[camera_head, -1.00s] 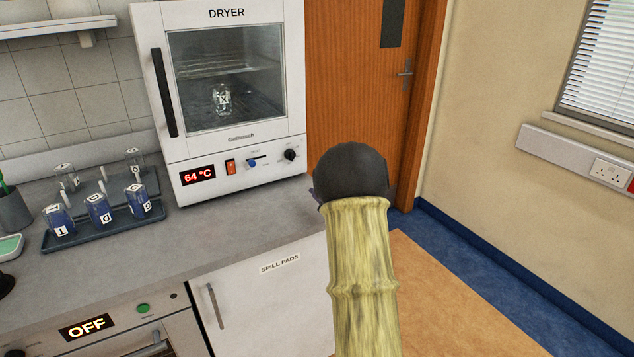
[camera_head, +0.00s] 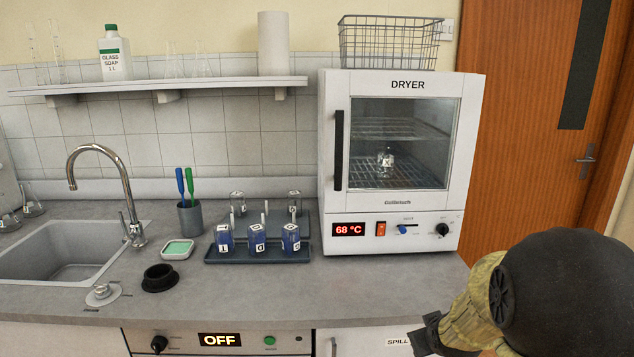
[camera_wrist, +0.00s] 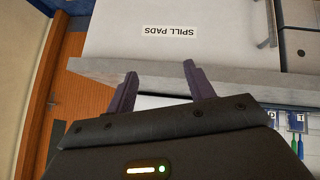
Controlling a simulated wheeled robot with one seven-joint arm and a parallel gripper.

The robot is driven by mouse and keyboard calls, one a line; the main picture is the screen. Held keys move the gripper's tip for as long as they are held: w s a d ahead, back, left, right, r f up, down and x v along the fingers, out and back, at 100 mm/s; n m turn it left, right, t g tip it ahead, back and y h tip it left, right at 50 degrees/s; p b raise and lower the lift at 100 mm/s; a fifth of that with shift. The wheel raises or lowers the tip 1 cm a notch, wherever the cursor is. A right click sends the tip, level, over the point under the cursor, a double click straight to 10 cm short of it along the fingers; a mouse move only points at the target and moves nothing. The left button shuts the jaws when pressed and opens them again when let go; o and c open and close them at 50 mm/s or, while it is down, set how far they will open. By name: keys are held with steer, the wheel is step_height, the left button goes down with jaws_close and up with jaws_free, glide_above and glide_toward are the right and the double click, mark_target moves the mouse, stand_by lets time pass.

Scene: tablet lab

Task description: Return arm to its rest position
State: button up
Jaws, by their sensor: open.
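My arm (camera_head: 560,290) is folded at the lower right of the head view, in front of the counter's right end. My gripper (camera_wrist: 155,88) shows in the wrist view with its two dark fingers spread apart and nothing between them. Its fingers are over the counter edge, in line with the white cupboard front labelled SPILL PADS (camera_wrist: 170,30).
The dryer (camera_head: 335,215), door shut, reads 68 °C and has a glass vessel inside. Several blue-filled labelled vessels stand on the tray (camera_head: 258,258). A sink (camera_head: 60,250) is at left. The wooden door (camera_head: 520,130) is at right.

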steer(key=s+a+f+m+g+y, duration=0.1)
steer(key=s+a+g, duration=0.3)
steer(key=s, duration=0.5)
steer(key=s+a+f+m+g+y, duration=0.1)
steer(key=s+a+g, duration=0.1)
steer(key=s+a, duration=0.45)
steer(key=w+p+v, duration=0.1)
steer(key=p+v, duration=1.3)
steer(key=p, duration=0.1)
steer(key=shift+w+d+r, duration=0.25)
steer(key=shift+d+r, duration=0.1)
steer(key=shift+r, duration=0.1)
steer(key=shift+c, duration=0.4)
